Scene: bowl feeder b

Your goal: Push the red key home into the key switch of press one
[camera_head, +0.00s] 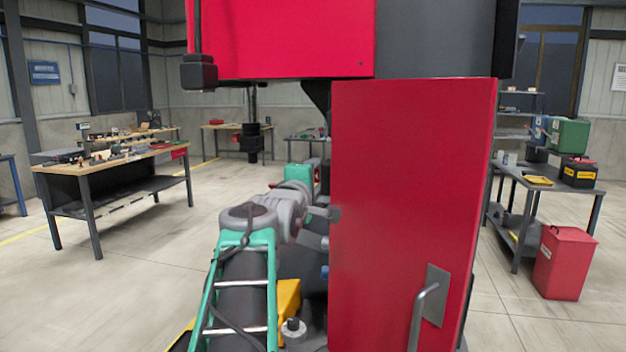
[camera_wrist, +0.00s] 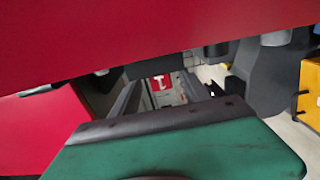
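I cannot make out the red key or the key switch for certain. In the wrist view, a small red patch with a white mark (camera_wrist: 160,82) shows far down between dark bars; I cannot tell what it is. The press (camera_head: 285,38) is a red and dark grey machine, with its red door panel (camera_head: 410,180) standing in front of my arm. My arm reaches behind this panel, which hides my gripper in the head view. In the wrist view, my gripper's green body fills the bottom, and its fingertips are not clear.
A grey handle (camera_head: 424,312) is on the red panel. A red surface (camera_wrist: 130,35) crosses the top of the wrist view, close to the camera. A workbench (camera_head: 110,158) is at left; a grey table (camera_head: 545,185) and red bin (camera_head: 565,262) are at right. Floor at left is clear.

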